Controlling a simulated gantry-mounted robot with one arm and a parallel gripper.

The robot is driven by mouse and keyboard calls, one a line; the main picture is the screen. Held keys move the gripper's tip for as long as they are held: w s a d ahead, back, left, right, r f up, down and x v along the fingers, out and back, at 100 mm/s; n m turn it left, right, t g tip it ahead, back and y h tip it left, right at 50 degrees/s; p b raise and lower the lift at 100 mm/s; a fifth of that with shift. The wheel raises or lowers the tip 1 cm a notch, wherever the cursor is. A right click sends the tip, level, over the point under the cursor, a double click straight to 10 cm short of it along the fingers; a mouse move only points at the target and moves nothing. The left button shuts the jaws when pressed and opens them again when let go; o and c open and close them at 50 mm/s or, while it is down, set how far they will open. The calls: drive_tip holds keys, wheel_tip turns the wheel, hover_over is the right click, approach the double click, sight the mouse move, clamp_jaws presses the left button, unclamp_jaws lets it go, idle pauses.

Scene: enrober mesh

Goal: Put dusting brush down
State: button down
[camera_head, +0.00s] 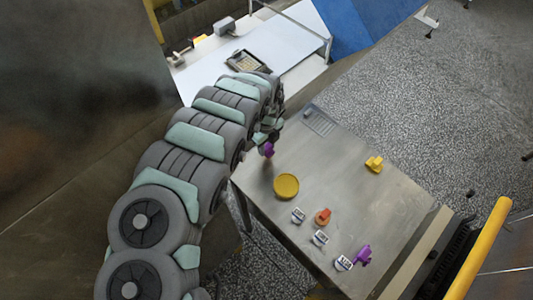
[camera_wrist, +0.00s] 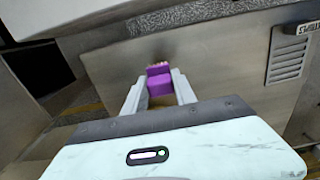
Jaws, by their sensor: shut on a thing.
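My gripper (camera_wrist: 156,76) is shut on a purple dusting brush (camera_wrist: 159,85), which sits between the two pale fingers with its tan bristle edge pointing away from my wrist. In the head view the brush (camera_head: 268,150) shows as a small purple shape at the end of my arm, near the left edge of the metal table (camera_head: 335,180). It appears to be above the table, but its exact height cannot be told. My arm hides most of the gripper in the head view.
A yellow round dish (camera_head: 286,186) stands on the table, with a yellow object (camera_head: 374,164), an orange-red item (camera_head: 323,216), several small white-and-dark pieces (camera_head: 320,238) and another purple object (camera_head: 362,255). A slotted grate (camera_head: 319,121) lies at the far corner. The table's centre is clear.

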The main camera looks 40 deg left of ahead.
sight(267, 151)
wheel_tip(267, 151, down, 4)
drive_tip(key=shift+r+b, duration=0.2)
drive_tip(key=shift+b, duration=1.05)
drive_tip(key=shift+r, duration=0.2)
drive_tip(key=shift+f, duration=0.15)
drive_tip(key=c, duration=1)
unclamp_jaws()
wheel_tip(267, 151, up, 12)
drive_tip(key=p, duration=0.2)
drive_tip(key=shift+a+f+p, duration=0.1)
drive_tip(key=shift+f+p, duration=0.15)
drive_tip(key=shift+p, duration=0.15)
drive_tip(key=shift+r, duration=0.4)
